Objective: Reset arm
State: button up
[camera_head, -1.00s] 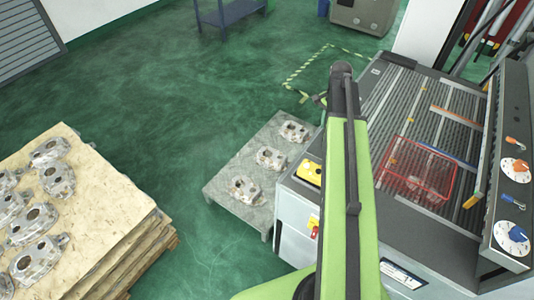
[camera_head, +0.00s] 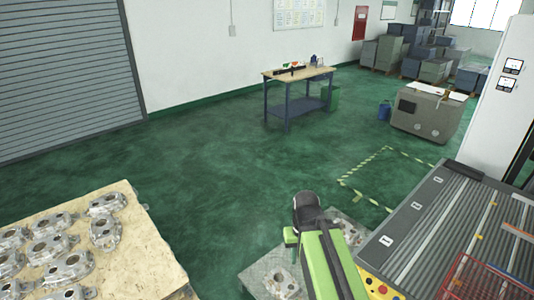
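My green arm (camera_head: 330,262) rises from the bottom of the view, with a dark joint (camera_head: 306,208) at its upper end. It stands in front of a low pallet with castings, between the wooden stack and the grey machine. My gripper's fingers do not show in this view.
Several aluminium castings (camera_head: 52,250) lie on a wooden pallet stack (camera_head: 150,240) at lower left. A low grey pallet (camera_head: 258,268) holds castings (camera_head: 282,282) near my arm. The grey machine (camera_head: 425,225) fills the lower right. A workbench (camera_head: 300,76) stands farther back. Green floor (camera_head: 220,160) between is clear.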

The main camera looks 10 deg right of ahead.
notch_tip(320, 180, down, 20)
jog(key=b, duration=1.8)
